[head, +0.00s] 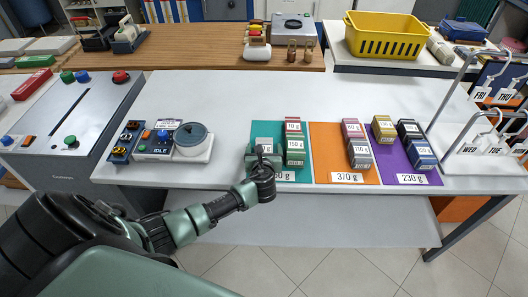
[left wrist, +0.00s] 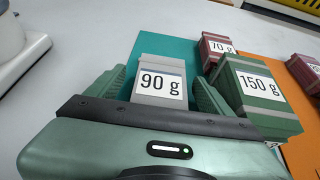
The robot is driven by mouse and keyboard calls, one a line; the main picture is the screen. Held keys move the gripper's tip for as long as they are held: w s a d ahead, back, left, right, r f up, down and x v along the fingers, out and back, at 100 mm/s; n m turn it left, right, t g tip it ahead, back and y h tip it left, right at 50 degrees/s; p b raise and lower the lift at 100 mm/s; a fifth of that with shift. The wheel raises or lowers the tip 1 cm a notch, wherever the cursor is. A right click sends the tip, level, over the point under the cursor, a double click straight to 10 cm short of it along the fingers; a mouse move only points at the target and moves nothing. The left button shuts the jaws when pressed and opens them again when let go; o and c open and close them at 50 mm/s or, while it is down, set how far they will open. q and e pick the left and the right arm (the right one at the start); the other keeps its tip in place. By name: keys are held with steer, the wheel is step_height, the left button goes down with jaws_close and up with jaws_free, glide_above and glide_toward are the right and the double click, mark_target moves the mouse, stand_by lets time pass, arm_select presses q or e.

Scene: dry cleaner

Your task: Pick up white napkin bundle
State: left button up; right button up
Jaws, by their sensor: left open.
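A white-grey bundle (left wrist: 162,72) labelled 90 g stands on the teal mat (left wrist: 192,52); it looks like the white napkin bundle. In the head view its top (head: 264,143) shows just beyond my gripper. My left gripper (left wrist: 160,88) is open, with one green finger on each side of this bundle. Its near lower part is hidden behind the gripper body. Whether the fingers touch it I cannot tell. In the head view the same gripper (head: 260,160) is low over the mat's left part. My right gripper is in neither view.
A green 150 g bundle (left wrist: 262,100) stands close right of my fingers, with a dark red 70 g one (left wrist: 216,46) behind. Orange (head: 330,150) and purple (head: 393,165) mats hold more bundles. A scale (head: 192,140) stands left. White table between is clear.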

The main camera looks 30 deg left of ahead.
arm_select(q)
steer(key=c, duration=1.5)
steer(key=shift+r, duration=0.1)
